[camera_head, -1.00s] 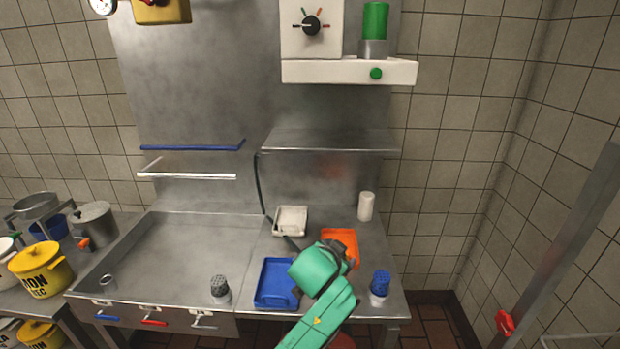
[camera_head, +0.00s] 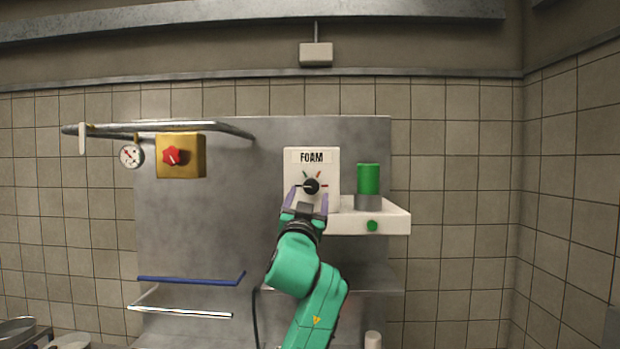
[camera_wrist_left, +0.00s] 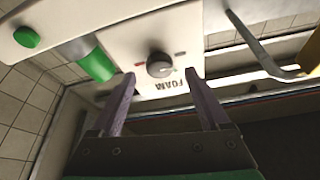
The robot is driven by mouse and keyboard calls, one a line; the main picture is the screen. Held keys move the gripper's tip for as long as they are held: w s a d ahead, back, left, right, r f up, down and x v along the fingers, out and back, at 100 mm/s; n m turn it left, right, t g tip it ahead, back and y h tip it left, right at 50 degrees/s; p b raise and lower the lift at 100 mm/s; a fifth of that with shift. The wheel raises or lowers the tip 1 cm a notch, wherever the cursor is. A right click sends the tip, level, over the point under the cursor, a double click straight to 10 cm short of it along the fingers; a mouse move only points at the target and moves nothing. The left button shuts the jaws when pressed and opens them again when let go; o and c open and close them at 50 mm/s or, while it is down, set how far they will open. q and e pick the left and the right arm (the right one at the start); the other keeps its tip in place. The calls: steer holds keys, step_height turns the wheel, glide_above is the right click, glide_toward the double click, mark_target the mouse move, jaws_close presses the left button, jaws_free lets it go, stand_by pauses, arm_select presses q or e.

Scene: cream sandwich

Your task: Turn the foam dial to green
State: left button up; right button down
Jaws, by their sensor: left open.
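The foam dial (camera_head: 311,186) is a round black knob on a white box (camera_head: 331,156) labelled FOAM. Short coloured marks, including green, orange and red, fan around its upper side. Its pointer seems to lie toward the left, away from the green mark at the upper left, but it is small. My left gripper (camera_head: 308,198) is open and empty, its purple fingers reaching up on either side just below the knob. In the left wrist view the knob (camera_wrist_left: 160,65) appears between and slightly beyond the fingertips (camera_wrist_left: 160,74); contact is not visible. My right gripper is out of view.
A white shelf (camera_head: 345,226) with a green button (camera_head: 372,226) and a green cylinder (camera_head: 368,179) juts out right of the dial. A yellow box with a red knob (camera_head: 172,156) and a gauge (camera_head: 131,155) are at the left. The steel panel (camera_head: 230,205) between is bare.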

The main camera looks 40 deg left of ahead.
mark_target(310, 188)
arm_select(q)
steer(key=p+x, duration=0.1)
steer(key=x, duration=0.1)
steer(key=shift+w+a+r, duration=0.15)
steer(key=shift+a+r, duration=0.05)
steer(key=shift+r, duration=0.05)
steer(key=shift+w+f, duration=0.1)
steer(key=shift+w, duration=0.15)
jaws_close()
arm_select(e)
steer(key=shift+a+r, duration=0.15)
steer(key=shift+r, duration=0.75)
